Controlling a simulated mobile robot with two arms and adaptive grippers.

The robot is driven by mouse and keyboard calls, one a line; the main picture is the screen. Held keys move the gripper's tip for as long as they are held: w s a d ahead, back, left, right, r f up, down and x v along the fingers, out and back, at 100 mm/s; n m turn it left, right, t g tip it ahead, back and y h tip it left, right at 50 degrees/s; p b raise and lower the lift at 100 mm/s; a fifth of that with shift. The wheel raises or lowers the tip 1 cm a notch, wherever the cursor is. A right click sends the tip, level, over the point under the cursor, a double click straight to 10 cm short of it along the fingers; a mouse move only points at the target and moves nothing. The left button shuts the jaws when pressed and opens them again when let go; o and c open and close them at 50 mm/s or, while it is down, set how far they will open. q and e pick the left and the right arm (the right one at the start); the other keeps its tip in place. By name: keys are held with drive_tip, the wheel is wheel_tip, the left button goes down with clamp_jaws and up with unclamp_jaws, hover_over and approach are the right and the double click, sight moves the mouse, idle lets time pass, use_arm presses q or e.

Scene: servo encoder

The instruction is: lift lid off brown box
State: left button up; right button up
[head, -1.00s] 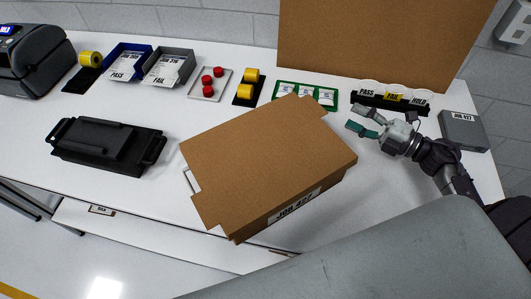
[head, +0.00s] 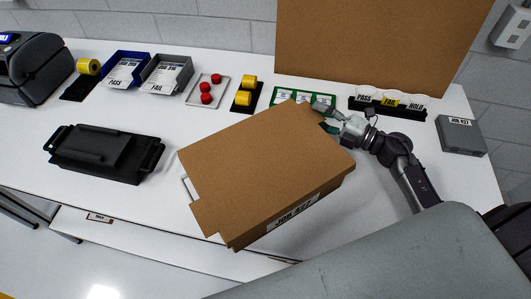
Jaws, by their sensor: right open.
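The brown cardboard box (head: 292,222) sits near the table's front edge with a white label reading JOB 427 on its front side. Its flat brown lid (head: 265,165) lies on top, overhanging at the left and front-left corner. My right gripper (head: 326,118) is open at the far right corner of the lid, with its fingers close to the lid's edge. I cannot tell whether they touch it. My left gripper is not in view.
A black lidded case (head: 105,152) lies left. Behind the box are a green tray (head: 290,94), yellow rolls (head: 249,81), red knobs on a tray (head: 207,104), and blue (head: 122,83) and grey bins (head: 160,90). A PASS/FAIL/HOLD rack (head: 388,112) and grey box (head: 460,134) stand right.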

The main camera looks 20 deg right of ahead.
sight(306, 106)
drive_tip(key=x, duration=0.1)
drive_tip(key=p+x, duration=0.1)
drive_tip(key=x, duration=0.2)
drive_tip(key=shift+d+r, duration=0.15)
drive_tip(key=shift+r, duration=0.1)
drive_tip(key=shift+w+a+f, duration=0.15)
drive_tip(key=shift+w+a, duration=0.05)
drive_tip(key=shift+w, duration=0.05)
clamp_jaws()
